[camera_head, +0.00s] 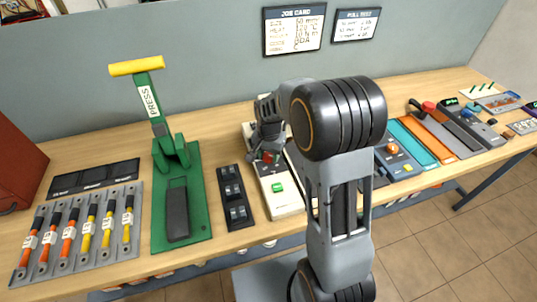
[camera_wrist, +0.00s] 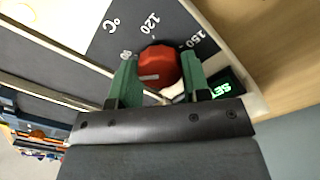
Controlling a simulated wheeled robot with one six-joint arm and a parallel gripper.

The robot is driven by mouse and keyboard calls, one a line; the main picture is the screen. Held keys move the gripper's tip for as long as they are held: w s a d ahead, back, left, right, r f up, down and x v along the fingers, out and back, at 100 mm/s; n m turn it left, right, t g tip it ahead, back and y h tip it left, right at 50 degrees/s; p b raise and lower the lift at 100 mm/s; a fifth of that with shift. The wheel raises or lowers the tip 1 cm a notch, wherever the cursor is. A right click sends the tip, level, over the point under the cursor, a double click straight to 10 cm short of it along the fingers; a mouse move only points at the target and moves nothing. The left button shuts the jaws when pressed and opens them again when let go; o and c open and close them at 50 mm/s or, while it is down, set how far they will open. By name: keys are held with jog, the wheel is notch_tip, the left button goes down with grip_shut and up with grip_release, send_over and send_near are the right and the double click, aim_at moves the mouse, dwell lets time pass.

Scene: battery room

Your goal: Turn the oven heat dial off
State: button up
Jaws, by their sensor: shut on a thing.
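The red heat dial (camera_wrist: 160,67) sits on a dark panel marked °C with 120 and 150 around it. My gripper (camera_wrist: 159,72) has its two green fingers on either side of the dial, shut on it. The dial's pointer cannot be made out clearly. In the head view, my gripper (camera_head: 263,152) reaches down onto the cream oven unit (camera_head: 287,205), which has a dark panel and a green button (camera_head: 277,187). My arm hides part of the unit and most of the dial there.
Left of the unit lie a black switch block (camera_head: 235,195) and a green press (camera_head: 195,222) with a yellow handle. Right of my arm are an orange strip (camera_head: 427,138) and small tools.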

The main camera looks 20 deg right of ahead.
aim_at(268, 155)
jog(key=n, duration=0.5)
jog(key=shift+n, duration=0.3)
jog(key=n, duration=0.4)
jog(key=shift+n+b, duration=0.3)
jog(key=shift+b, duration=0.1)
jog(key=shift+n, duration=0.3)
jog(key=o, duration=0.9)
jog(key=shift+o, duration=0.2)
notch_tip(268, 155, up, 14)
jog(key=shift+w+f, duration=0.1)
